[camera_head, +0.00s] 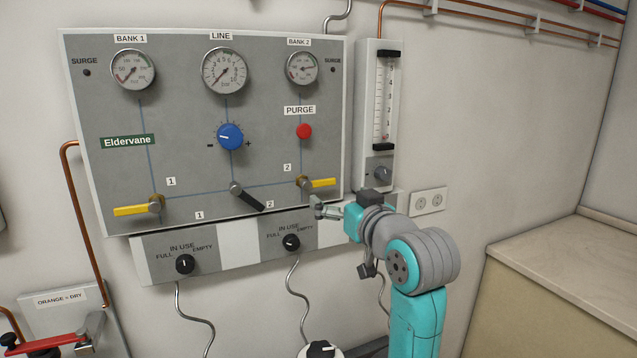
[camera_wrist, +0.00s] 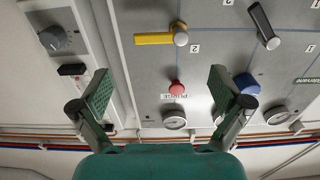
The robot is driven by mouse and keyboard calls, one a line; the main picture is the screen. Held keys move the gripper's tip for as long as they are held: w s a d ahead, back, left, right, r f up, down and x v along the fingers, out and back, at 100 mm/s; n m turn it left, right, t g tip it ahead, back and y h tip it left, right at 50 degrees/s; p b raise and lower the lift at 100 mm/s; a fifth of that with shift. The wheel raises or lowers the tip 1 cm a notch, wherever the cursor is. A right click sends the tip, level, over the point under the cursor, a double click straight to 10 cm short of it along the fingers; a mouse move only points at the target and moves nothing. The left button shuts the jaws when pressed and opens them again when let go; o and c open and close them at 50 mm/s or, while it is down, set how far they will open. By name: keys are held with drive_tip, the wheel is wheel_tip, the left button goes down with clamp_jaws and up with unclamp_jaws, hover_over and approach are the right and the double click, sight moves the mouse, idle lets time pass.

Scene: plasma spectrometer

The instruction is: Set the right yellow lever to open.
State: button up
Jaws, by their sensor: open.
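The right yellow lever (camera_head: 322,182) is on the grey panel below the label 2. Its handle lies level, pointing right from its round brass-coloured pivot. It also shows in the upside-down wrist view (camera_wrist: 153,39), pointing left from the pivot. My gripper (camera_head: 318,207) is just below the lever in the head view, apart from it as far as I can tell. In the wrist view my gripper (camera_wrist: 161,92) has its two green-padded fingers wide apart with nothing between them. The lever lies beyond the fingertips.
A black lever (camera_head: 248,197) slants down right, left of the yellow one. A second yellow lever (camera_head: 137,210) is at far left. A red purge button (camera_head: 304,131) and blue knob (camera_head: 230,136) are above. A flowmeter (camera_head: 378,115) stands right of the panel. Selector knobs (camera_head: 291,242) are below.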

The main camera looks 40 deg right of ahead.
sight(320, 183)
drive_tip(key=x, duration=1)
drive_tip(key=shift+w+f, duration=0.1)
drive_tip(key=c, duration=1.5)
